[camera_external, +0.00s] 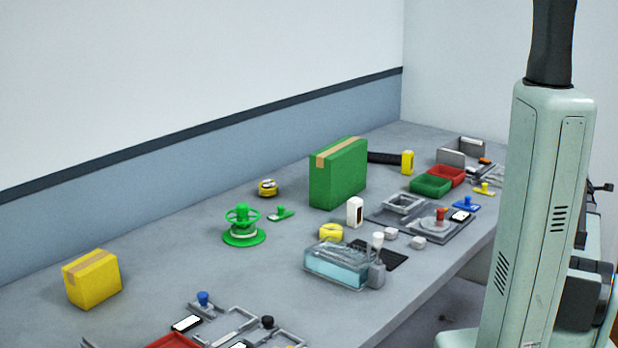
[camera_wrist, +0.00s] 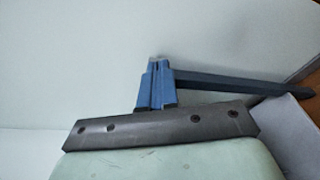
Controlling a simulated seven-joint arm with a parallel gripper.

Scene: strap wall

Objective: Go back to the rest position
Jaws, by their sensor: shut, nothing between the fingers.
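My gripper (camera_wrist: 157,64) shows in the wrist view. Its two blue fingers are together, with nothing between them and nothing touching their tips. Behind them is a plain pale wall (camera_wrist: 70,60). In the external view my arm stands upright at the right, and my gripper is out of frame. The grey table (camera_external: 190,265) shows there with its objects standing apart from my arm in the picture.
A yellow box (camera_external: 92,278) and a green box (camera_external: 338,172) stand on the table. The table's left middle is clear.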

